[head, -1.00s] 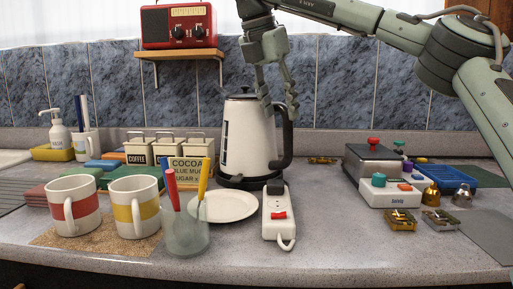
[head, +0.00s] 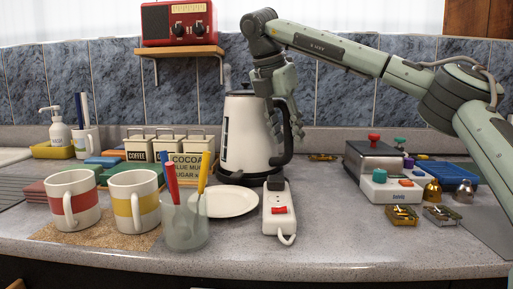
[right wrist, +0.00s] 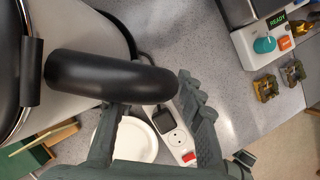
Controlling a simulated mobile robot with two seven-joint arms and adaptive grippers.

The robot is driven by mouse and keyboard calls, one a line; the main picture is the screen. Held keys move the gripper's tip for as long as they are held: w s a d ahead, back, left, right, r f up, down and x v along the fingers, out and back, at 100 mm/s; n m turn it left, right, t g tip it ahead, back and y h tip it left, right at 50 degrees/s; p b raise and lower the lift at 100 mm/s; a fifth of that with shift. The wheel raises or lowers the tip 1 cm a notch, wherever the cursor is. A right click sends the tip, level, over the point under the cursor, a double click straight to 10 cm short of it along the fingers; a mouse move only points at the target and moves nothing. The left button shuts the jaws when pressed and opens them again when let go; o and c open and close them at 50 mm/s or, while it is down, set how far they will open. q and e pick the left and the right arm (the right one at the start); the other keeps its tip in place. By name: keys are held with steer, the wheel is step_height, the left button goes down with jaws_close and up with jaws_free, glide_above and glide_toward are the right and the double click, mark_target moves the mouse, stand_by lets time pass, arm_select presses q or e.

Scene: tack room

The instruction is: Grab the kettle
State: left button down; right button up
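The kettle (head: 238,137) is white with a black base, lid and handle, and stands upright on the counter behind the white plate. Its black handle (head: 286,148) is on the right side. My right gripper (head: 285,132) is at the upper part of the handle, with its fingers pointing down. In the right wrist view the handle (right wrist: 110,76) crosses in front of the left finger's tip, and the other finger (right wrist: 196,100) stands apart on the right. The fingers are spread; I cannot tell whether either touches the handle. My left gripper is not in view.
A white plate (head: 229,203), a power strip (head: 278,212) and a glass with pens (head: 184,226) are in front of the kettle. Canisters (head: 192,167) stand to its left. A red radio (head: 178,22) sits on a shelf above.

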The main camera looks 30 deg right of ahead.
jaws_close()
steer(key=shift+w+r, duration=0.1)
steer(key=shift+r, duration=0.3)
